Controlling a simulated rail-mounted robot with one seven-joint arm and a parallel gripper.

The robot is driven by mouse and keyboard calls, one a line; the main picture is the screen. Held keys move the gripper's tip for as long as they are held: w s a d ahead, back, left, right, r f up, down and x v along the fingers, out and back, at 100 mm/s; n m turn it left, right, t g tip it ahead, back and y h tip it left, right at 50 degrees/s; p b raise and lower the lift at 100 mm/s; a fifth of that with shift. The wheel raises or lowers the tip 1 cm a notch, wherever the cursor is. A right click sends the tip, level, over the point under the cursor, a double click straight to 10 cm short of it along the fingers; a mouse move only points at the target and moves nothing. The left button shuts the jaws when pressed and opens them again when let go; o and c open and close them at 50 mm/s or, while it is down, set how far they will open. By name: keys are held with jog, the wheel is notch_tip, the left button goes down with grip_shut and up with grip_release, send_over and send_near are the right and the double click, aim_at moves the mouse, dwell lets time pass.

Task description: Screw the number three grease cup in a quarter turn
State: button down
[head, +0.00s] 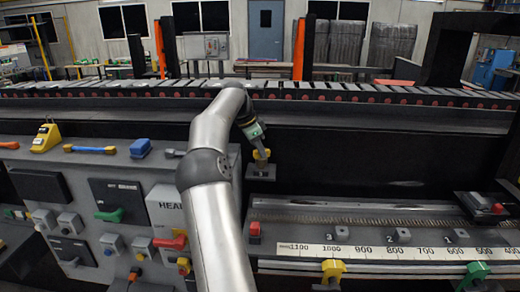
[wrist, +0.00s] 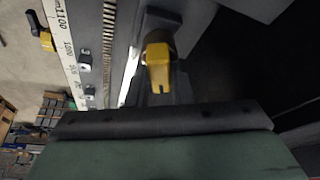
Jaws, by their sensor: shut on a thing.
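My gripper (head: 261,152) is at the end of my arm, low over a dark block (head: 261,172) left of the numbered rail. It is shut on a yellow piece (head: 263,156) at that block. The piece also shows in the wrist view (wrist: 157,68), just beyond my gripper's dark edge; the finger contact is hidden there. Small grey fittings stand beside the numbers 3 (head: 345,234), 2 (head: 402,235) and 1 (head: 460,236) on the rail, to the right of and apart from my gripper. I cannot tell whether the yellow piece is a grease cup.
A ruler strip (head: 380,251) runs along the rail's front, with a red button (head: 254,232) at its left end. Yellow (head: 332,270) and green (head: 476,272) handles stick out below. A control panel (head: 150,170) with switches stands left. A long conveyor (head: 390,93) crosses behind.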

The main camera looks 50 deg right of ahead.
jog(key=shift+d+r+m+g+y, duration=0.1)
jog(key=shift+m+g+y, duration=0.2)
jog(key=shift+m, duration=0.85)
jog(key=shift+m+g+y, duration=0.2)
jog(key=shift+m+g, duration=0.2)
jog(key=shift+m, duration=0.75)
jog(key=shift+w, duration=0.1)
jog(key=c, duration=1.3)
grip_release()
